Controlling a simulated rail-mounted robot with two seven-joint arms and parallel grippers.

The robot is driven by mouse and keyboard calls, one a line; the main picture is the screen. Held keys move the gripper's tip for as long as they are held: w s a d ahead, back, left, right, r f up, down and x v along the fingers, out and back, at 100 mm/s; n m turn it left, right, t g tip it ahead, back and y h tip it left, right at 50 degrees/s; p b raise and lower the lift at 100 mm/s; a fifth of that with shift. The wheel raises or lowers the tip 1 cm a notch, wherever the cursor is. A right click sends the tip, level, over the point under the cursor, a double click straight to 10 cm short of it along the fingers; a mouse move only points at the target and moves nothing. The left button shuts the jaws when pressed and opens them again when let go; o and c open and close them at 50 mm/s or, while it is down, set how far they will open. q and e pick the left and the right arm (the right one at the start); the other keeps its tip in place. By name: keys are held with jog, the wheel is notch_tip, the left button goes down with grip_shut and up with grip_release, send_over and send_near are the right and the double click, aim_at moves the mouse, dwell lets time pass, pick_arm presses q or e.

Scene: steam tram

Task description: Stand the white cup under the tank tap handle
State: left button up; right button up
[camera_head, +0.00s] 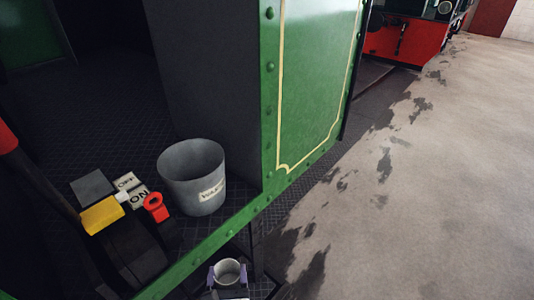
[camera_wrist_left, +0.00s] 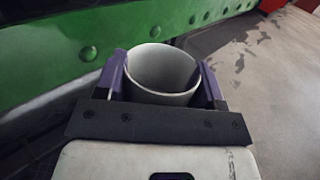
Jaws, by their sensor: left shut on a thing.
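The white cup (camera_head: 228,268) is at the bottom of the head view, outside the green riveted panel. My left gripper (camera_head: 228,275) is shut on it, with a purple finger on each side. In the left wrist view the cup (camera_wrist_left: 163,72) sits upright between the fingers of the left gripper (camera_wrist_left: 163,85), its open mouth showing and its inside looking empty. My right gripper is not in view.
A grey bucket (camera_head: 192,178) with a partly readable label stands on the dark tread floor inside the edge. A yellow block (camera_head: 102,215) is left of the red part. The green panel (camera_head: 318,80) rises close by. Open stained floor (camera_head: 430,170) lies to the right.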

pick_arm(q)
notch_tip(320, 180, up, 22)
jog(key=d+m+h+p, duration=0.2)
jog(key=d+h+p, duration=0.1)
jog(key=p, duration=0.8)
jog(key=w+a+n+y, duration=0.1)
jog(key=a, duration=1.3)
notch_tip(320, 180, up, 39)
jog(key=s+n+y+p, duration=0.1)
jog(key=n+y+p, duration=0.2)
jog(key=p, duration=3.4)
jog(key=y, duration=0.2)
jog(key=shift+r+g+y, duration=0.2)
jog(key=shift+g+y, duration=0.1)
jog(key=shift+g, duration=0.1)
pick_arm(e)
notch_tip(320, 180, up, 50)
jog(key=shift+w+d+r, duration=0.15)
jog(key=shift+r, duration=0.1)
pick_arm(q)
jog(key=shift+d, duration=0.2)
